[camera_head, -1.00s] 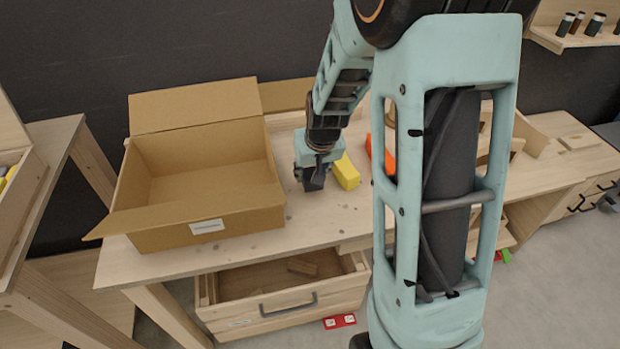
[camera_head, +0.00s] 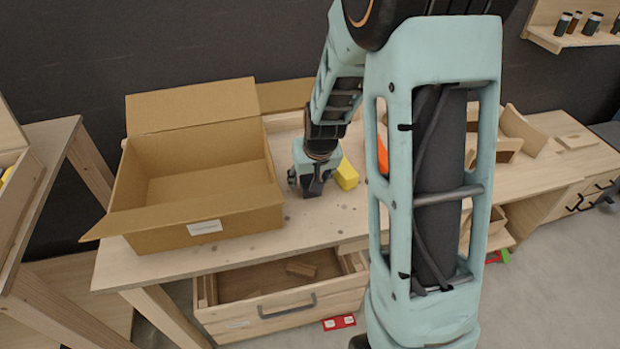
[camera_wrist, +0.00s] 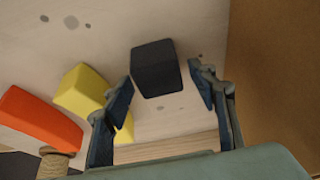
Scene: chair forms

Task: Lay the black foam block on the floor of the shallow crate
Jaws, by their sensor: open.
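The black foam block (camera_wrist: 157,68) lies on the pale wooden tabletop in the wrist view, ahead of and between my open fingertips (camera_wrist: 161,82). A gap shows on each side of it. In the head view my gripper (camera_head: 313,186) points down at the table just right of the cardboard box, and it mostly hides the block there. An open, low wooden crate or drawer (camera_head: 283,312) with a dark handle sits below the tabletop. I cannot tell for sure that it is the shallow crate.
An open cardboard box (camera_head: 200,215) stands close left of my gripper. A yellow block (camera_head: 346,175) is close right, with an orange piece (camera_head: 382,156) beyond it. A small wooden piece (camera_head: 301,269) lies in the wooden crate. A red item (camera_head: 339,322) is on the floor.

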